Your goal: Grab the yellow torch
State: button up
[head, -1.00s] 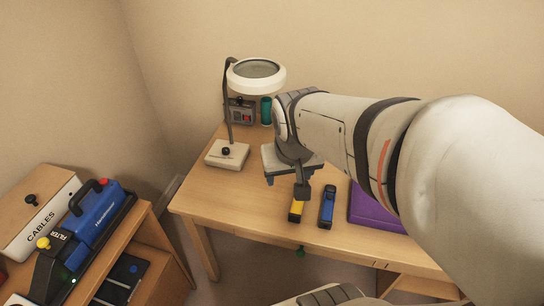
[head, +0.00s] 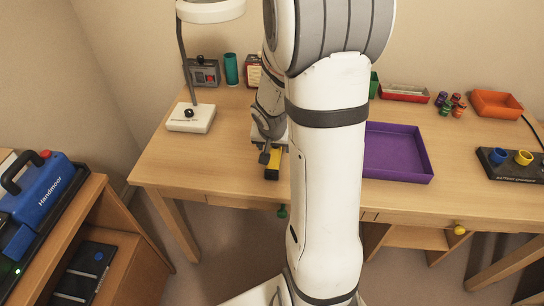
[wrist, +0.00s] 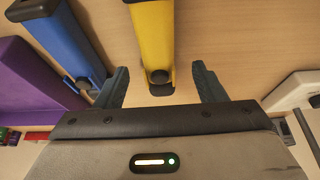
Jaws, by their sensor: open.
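The yellow torch (head: 272,171) lies near the front edge of the wooden desk, partly hidden by my gripper (head: 268,150) in the head view. In the wrist view the yellow torch (wrist: 153,38) points up the picture, with its dark end close to my gripper (wrist: 159,70). The two fingers are open and spread to either side of that dark end, with gaps on both sides. A blue torch (wrist: 63,35) lies to the left, near the left finger; my arm hides it in the head view.
A purple tray (head: 398,153) lies right of my arm. A magnifier lamp base (head: 191,118) stands to the left, with a teal cylinder (head: 231,69) behind. A charger (head: 510,162) and an orange tray (head: 497,104) are at the right. Clear desk lies left of the torch.

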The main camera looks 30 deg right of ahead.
aim_at(275, 151)
jog(key=b+x, duration=0.1)
jog(key=x, duration=0.3)
jog(key=shift+s+a, duration=0.1)
jog(key=shift+s, duration=0.1)
jog(key=shift+c, duration=0.5)
jog(key=c, duration=1.1)
